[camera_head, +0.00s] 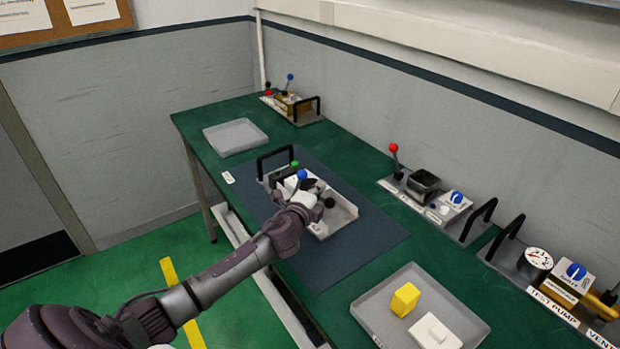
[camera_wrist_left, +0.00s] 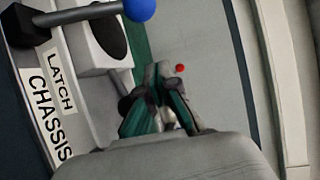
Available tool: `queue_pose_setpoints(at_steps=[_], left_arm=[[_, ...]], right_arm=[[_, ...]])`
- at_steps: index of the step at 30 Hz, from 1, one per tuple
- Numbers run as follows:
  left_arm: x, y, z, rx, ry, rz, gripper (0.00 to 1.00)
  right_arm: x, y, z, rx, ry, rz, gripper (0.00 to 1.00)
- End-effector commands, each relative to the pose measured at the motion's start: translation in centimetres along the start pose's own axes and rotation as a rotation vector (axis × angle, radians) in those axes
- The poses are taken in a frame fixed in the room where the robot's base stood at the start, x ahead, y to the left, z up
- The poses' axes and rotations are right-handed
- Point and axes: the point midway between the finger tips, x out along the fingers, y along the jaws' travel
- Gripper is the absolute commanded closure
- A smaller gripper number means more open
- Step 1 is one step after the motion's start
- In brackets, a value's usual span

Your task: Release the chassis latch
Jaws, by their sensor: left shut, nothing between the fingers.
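The chassis (camera_head: 340,213) is a light grey unit on a dark blue mat, with a black handle and a green knob. Its latch lever has a blue ball (camera_head: 302,174). In the left wrist view the blue ball (camera_wrist_left: 140,9) ends a metal rod from a black pivot, beside the label "CHASSIS LATCH" (camera_wrist_left: 46,105). A white block with a black oval (camera_wrist_left: 103,42) stands next to the rod. My left gripper (camera_head: 314,187) is shut and empty over the chassis, its fingertips (camera_wrist_left: 160,70) close to the blue ball but apart from it. My arm hides part of the chassis. My right gripper is not in view.
A tray (camera_head: 461,303) with a yellow block (camera_head: 405,299) and a white block (camera_head: 434,333) stands at front right. An empty tray (camera_head: 235,136) stands at back left. Panels with a red-ball lever (camera_head: 394,148) and gauge (camera_head: 537,260) line the wall. The mat (camera_head: 375,248) has free room.

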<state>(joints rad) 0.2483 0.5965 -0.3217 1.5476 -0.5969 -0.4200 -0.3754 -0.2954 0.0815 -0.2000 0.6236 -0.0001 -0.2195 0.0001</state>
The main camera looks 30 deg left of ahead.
Motion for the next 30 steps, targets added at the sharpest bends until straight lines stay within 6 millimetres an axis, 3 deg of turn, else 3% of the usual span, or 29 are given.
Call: queue_pose_setpoints(at_steps=[6, 15, 30], left_arm=[[4.0, -0.1, -0.1, -0.002, -0.001, 0.000, 1.00], [2.5, 0.0, 3.4, -0.001, 0.000, 0.002, 1.00], [2.4, 0.1, 3.6, -0.003, 0.001, -0.003, 1.00]], right_arm=[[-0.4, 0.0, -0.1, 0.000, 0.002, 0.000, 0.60], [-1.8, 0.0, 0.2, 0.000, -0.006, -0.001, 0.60], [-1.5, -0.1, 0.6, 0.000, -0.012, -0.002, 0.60]])
